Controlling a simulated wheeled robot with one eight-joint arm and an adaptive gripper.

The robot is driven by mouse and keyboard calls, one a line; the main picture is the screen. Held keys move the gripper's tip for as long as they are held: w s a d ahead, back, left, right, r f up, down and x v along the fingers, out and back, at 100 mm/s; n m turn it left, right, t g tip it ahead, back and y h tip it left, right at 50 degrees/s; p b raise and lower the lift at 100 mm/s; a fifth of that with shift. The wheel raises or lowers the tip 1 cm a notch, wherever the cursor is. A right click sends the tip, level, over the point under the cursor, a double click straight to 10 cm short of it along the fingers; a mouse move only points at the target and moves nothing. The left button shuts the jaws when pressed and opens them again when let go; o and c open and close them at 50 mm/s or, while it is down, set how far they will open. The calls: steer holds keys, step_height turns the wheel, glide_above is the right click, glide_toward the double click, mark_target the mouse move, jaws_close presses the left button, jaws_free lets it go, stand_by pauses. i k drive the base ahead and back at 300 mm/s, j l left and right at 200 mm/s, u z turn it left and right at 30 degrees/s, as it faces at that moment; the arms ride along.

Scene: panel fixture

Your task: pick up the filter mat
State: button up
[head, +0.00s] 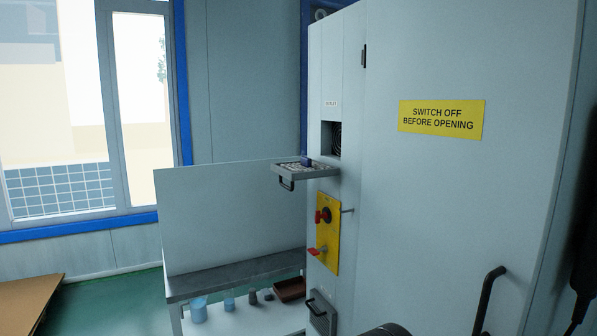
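I cannot clearly make out a filter mat. A grey framed grille (317,173) with a black handle is folded out level from the tall pale cabinet. Its top face looks light and patterned, and a small dark blue item (306,161) stands on it at the back. I cannot tell whether a mat lies in the frame. Just above it is a square opening (331,138) with dark fan-like parts inside. My gripper is not recognisable in the head view.
A yellow plate with red knobs (327,233) and a lower vent with a handle (321,314) are on the cabinet. A grey-topped bench (235,274) stands left, with beakers and a brown tray (290,289) below. Green floor shows at left beside a brown board (27,300).

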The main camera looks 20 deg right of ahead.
mark_target(306, 164)
steer(key=i+j+z, duration=0.15)
steer(key=j+z, duration=0.25)
steer(key=i+j+z, duration=0.1)
steer(key=j+z, duration=0.25)
steer(key=j, duration=0.15)
steer(key=j+z, duration=0.4)
